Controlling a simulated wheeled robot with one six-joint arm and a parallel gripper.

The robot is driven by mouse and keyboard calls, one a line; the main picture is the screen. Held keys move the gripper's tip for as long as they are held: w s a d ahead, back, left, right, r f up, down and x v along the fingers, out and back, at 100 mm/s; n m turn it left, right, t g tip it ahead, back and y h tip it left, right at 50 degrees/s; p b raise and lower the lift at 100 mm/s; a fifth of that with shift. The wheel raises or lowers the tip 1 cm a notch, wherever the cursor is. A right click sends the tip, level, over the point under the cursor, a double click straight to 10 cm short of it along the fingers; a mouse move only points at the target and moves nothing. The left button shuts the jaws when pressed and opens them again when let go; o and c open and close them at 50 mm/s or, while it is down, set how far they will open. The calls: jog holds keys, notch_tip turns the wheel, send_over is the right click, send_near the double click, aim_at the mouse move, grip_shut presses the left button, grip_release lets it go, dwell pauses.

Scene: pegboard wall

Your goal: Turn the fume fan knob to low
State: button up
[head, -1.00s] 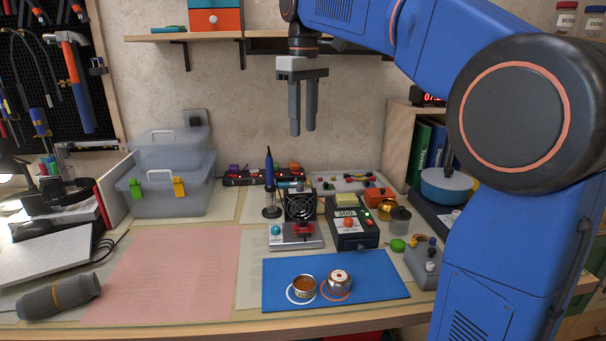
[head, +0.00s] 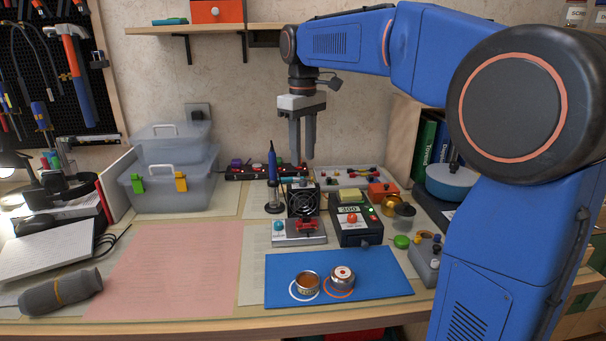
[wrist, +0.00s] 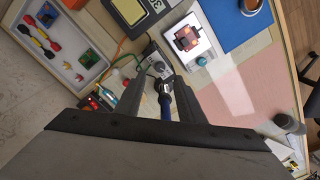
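The small black fan (head: 303,201) stands behind a grey base (head: 312,239) on the bench. The base carries a teal knob (head: 278,226) at its left and a red part (head: 307,225) on top. The teal knob (wrist: 202,61) and red part (wrist: 186,38) also show in the wrist view.
A blue soldering iron (head: 271,165) stands upright in its holder left of the fan, close to my gripper. A black station (head: 350,237) with a red knob stands to the right. A blue mat (head: 385,283) with two small cans lies in front. A shelf (head: 215,29) hangs above.

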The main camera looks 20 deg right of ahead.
aim_at(303, 180)
notch_tip(303, 180, down, 6)
jog(key=shift+f, duration=0.25)
jog(key=shift+c, duration=0.3)
grip_shut()
